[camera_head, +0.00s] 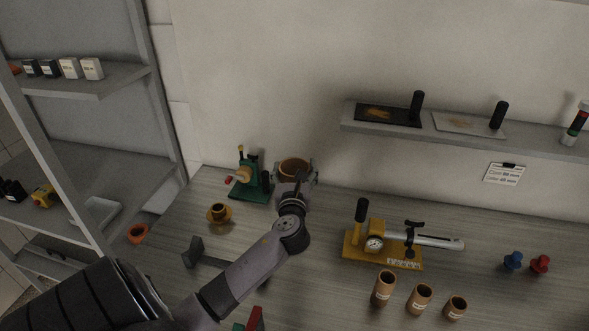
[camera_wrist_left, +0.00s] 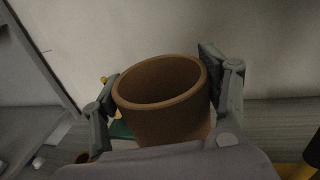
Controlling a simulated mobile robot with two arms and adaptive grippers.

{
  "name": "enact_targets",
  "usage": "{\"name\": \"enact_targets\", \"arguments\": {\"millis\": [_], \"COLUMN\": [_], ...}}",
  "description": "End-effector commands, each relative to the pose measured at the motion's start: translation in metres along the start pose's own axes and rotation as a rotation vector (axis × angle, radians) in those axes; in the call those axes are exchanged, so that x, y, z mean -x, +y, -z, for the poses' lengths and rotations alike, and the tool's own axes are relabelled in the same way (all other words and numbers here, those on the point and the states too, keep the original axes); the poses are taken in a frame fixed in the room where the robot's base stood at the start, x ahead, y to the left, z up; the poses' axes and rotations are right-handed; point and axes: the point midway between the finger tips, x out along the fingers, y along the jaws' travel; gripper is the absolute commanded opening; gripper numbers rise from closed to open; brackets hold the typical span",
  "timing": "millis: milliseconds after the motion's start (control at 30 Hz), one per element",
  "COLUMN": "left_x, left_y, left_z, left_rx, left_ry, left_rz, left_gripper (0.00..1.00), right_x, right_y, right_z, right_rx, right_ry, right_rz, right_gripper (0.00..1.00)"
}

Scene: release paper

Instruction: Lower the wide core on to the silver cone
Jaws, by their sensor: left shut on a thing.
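My left gripper (camera_head: 295,172) is shut on the wide core, a brown open tube (camera_head: 294,165), near the back wall and just right of the green device. In the left wrist view the core (camera_wrist_left: 165,110) sits between the two fingers of the gripper (camera_wrist_left: 165,95), its open rim facing up and slightly tilted. I cannot make out a silver cone; it may be hidden behind the core or my arm. Whether anything lies under the core is also hidden. My right gripper is not in view.
A green device (camera_head: 250,188) stands close left of the core. A small brass cup-like piece (camera_head: 218,213) is nearer. A yellow gauge device (camera_head: 385,252) and several brown tubes (camera_head: 420,298) stand right. A wall shelf (camera_head: 470,130) is above right.

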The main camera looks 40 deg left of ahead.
Motion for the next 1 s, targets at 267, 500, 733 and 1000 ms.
{"name": "enact_targets", "arguments": {"millis": [267,500,733,1000], "left_x": [0.000,0.000,0.000,0.000], "left_y": [0.000,0.000,0.000,0.000], "left_z": [0.008,0.014,0.020,0.027], "left_rx": [0.001,0.001,0.000,0.000], "left_ry": [0.000,0.001,0.000,0.000], "left_rz": [0.000,0.000,0.000,0.000], "left_gripper": [0.39,0.39,0.39,0.39], "right_x": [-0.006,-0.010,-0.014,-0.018], "right_y": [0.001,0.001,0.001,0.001], "right_z": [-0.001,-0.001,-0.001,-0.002], "right_rx": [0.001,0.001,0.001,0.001], "right_ry": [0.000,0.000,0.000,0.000], "right_rz": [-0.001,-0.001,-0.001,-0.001], "right_gripper": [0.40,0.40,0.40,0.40]}}
